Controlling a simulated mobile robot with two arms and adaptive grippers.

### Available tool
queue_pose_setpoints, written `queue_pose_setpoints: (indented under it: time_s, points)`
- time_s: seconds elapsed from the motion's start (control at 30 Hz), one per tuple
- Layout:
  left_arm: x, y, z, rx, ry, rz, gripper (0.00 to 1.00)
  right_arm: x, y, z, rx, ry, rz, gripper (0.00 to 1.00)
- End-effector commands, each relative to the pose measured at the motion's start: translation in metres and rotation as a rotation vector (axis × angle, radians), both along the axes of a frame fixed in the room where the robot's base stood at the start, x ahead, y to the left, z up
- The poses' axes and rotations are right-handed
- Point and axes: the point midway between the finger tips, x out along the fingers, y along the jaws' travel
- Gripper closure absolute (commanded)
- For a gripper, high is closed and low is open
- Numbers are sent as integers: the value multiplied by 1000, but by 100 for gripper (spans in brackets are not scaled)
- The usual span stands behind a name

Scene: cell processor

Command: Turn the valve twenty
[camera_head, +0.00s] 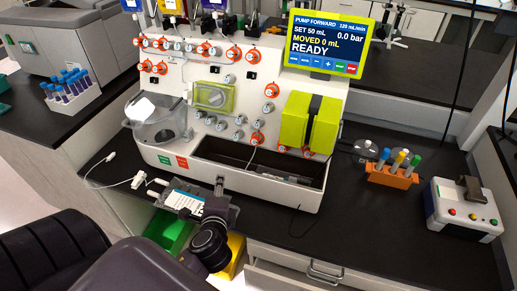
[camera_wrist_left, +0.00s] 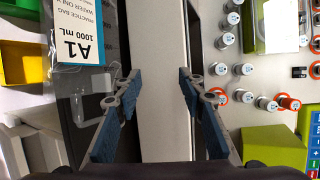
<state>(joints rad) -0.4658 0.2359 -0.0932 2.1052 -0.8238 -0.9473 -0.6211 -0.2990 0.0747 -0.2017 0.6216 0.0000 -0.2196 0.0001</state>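The cell processor (camera_head: 180,75) stands on the dark bench, its white front panel carrying several round valves, some with orange-red handles and some grey. Their numbers are too small to read, so I cannot tell which is valve twenty. Valves (camera_wrist_left: 265,103) also show at the right of the left wrist view. My left gripper (camera_head: 219,188) is low in front of the processor's front edge, below the valves and apart from them. In the left wrist view my left gripper (camera_wrist_left: 159,78) is open, with nothing between its blue-padded fingers. My right gripper is not in view.
A bag labelled A1 (camera_wrist_left: 82,30) lies beside my left gripper. A clear bowl (camera_head: 158,122) and yellow-green blocks (camera_head: 310,122) stick out from the processor. An orange tube rack (camera_head: 391,177) and a small white device (camera_head: 462,210) stand right. Green (camera_head: 170,232) and yellow bins are below.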

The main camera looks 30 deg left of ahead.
Motion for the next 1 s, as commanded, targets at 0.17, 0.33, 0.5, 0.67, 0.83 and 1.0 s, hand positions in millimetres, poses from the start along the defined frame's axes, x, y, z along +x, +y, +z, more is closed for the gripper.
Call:
queue_pose_setpoints:
  time_s: [0.17,0.33,0.5,0.67,0.83,1.0]
  points:
    - [47,8,45,570,49,-265,63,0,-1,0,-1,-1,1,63]
    - [77,-8,59,1037,144,-477,63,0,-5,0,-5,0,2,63]
    - [91,-23,54,1318,220,-609,63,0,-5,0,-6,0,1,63]
    - [99,-26,52,1386,240,-640,63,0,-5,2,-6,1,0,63]
    - [122,-20,55,1384,238,-638,63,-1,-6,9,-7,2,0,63]
    - [148,-14,54,1381,237,-638,63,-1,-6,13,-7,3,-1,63]
